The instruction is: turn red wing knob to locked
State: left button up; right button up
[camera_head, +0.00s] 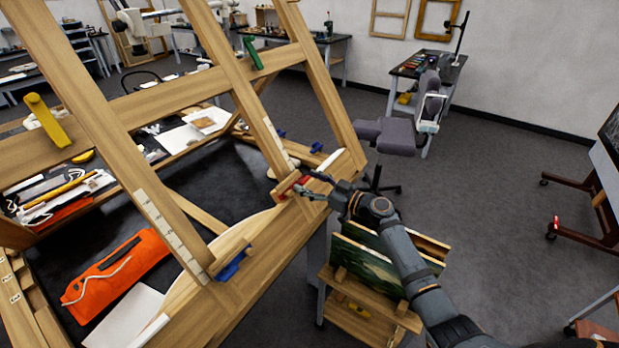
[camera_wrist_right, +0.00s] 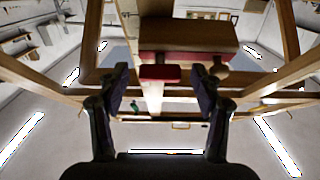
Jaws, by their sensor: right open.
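The red wing knob (camera_head: 288,185) is on the wooden easel frame, at the lower end of its right upright. My right gripper (camera_head: 311,186) reaches it from the right. In the right wrist view the red knob (camera_wrist_right: 160,74) lies between the two open fingers of the right gripper (camera_wrist_right: 161,82), with a gap visible on each side. A wooden block (camera_wrist_right: 188,35) with a red edge is just behind the knob. The knob's locked mark is not readable here. My left gripper is in neither view.
A yellow knob (camera_head: 48,120), a green knob (camera_head: 253,53) and a blue knob (camera_head: 232,265) are on the easel frame. An orange pouch (camera_head: 117,270) lies on the dark surface behind it. A wooden rack with paintings (camera_head: 365,262) stands below my right arm.

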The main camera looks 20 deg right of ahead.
jog(key=c, duration=1.1)
jog(key=shift+c, duration=0.2)
